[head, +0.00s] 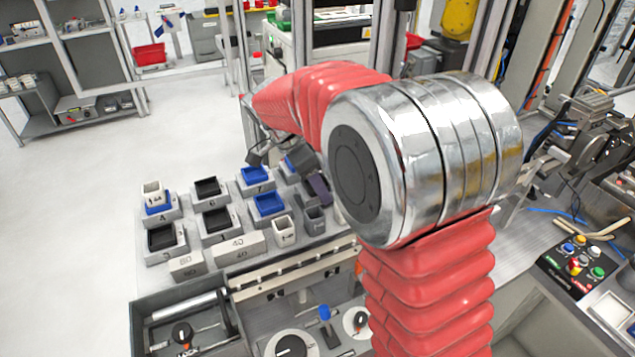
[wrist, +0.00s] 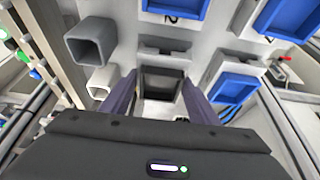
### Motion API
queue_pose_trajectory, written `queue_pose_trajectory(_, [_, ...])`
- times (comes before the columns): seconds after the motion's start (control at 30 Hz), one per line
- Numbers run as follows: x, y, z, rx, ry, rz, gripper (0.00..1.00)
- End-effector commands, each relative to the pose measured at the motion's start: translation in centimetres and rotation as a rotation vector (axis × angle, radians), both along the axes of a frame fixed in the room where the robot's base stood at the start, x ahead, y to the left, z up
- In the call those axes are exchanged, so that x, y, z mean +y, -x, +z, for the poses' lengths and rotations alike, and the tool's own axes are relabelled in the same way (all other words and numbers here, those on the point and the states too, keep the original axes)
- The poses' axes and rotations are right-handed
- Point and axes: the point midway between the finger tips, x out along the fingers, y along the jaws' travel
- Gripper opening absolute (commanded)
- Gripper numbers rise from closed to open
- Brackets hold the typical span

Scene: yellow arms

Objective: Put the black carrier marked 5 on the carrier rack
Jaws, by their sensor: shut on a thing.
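In the wrist view, my gripper (wrist: 158,103) is shut on a black carrier (wrist: 162,84), which sits between its two purple-grey fingers. The number on this carrier does not show. In the head view, my gripper (head: 318,187) is over the right side of a group of grey numbered stands, partly hidden behind my arm. The carrier in it cannot be made out there. I take these stands to be the carrier rack (head: 180,215). Whether the held carrier touches a stand or is above it, I cannot tell.
Other black carriers (head: 216,220) and blue carriers (head: 268,204) sit on the stands. A white cup (head: 285,231) and a grey cup (head: 315,220) stand close to my gripper. Weight blocks (head: 238,244) lie at the front. A button panel (head: 578,258) is at right.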

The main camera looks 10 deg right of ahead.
Motion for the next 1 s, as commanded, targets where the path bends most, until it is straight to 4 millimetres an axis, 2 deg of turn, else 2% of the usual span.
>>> queue_pose_trajectory(0.77, [0.0,0.0,-1.0,0.000,0.001,0.001,0.23])
queue_pose_trajectory(0.8, [0.0,0.0,-1.0,0.000,0.001,0.001,0.55])
queue_pose_trajectory(1.0, [0.0,0.0,-1.0,0.000,0.000,0.001,0.69])
